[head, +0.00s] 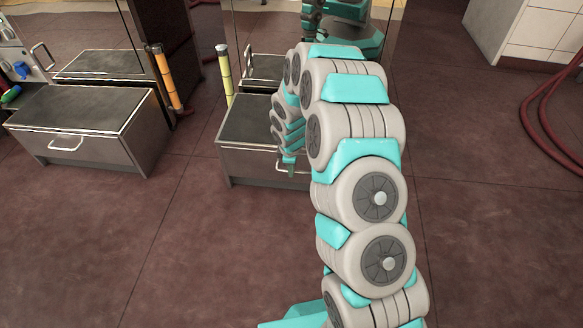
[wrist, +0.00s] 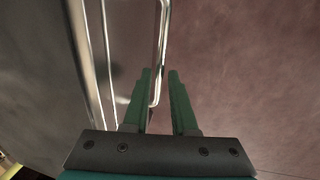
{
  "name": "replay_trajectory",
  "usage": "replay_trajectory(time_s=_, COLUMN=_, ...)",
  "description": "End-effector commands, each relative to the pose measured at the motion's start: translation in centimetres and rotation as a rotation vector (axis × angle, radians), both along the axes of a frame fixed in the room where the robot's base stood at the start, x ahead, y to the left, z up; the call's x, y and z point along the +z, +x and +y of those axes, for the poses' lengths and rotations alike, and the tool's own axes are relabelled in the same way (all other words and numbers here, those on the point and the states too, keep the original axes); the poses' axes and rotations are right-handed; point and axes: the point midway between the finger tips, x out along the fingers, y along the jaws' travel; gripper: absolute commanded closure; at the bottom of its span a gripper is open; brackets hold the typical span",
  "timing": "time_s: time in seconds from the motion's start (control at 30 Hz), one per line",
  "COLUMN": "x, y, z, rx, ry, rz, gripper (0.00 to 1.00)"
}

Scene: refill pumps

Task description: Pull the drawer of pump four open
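A low steel drawer unit with a dark top (head: 245,122) stands at the centre in the head view, partly hidden by my arm. I cannot read which pump it belongs to. My gripper (head: 290,168) is at its front, by the bar handle (head: 305,172). In the wrist view the handle (wrist: 162,45) runs from the top edge down to a bend between the fingertips of my gripper (wrist: 159,75). The fingers are apart, one on each side of the handle's end, with a gap visible on the right. The drawer front (wrist: 95,60) is on the left.
Another drawer unit (head: 85,120) with a handle stands at the left. An orange post (head: 167,78) and a yellow post (head: 224,75) rise behind the units. A red hose (head: 550,120) lies at the right. The tiled floor in front is clear.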

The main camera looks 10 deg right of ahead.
Motion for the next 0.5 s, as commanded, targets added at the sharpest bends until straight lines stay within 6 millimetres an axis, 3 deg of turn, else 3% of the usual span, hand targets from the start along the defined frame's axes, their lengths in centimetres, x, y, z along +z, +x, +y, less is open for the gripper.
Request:
replay_trajectory(time_s=0.03, x=0.01, y=0.01, z=0.01, rx=0.000, ry=0.000, rz=0.000, gripper=0.81)
replay_trajectory(time_s=0.2, x=0.01, y=0.01, z=0.01, rx=0.000, ry=0.000, rz=0.000, gripper=1.00)
replay_trajectory(time_s=0.5, x=0.01, y=0.01, z=0.01, rx=0.000, ry=0.000, rz=0.000, gripper=1.00)
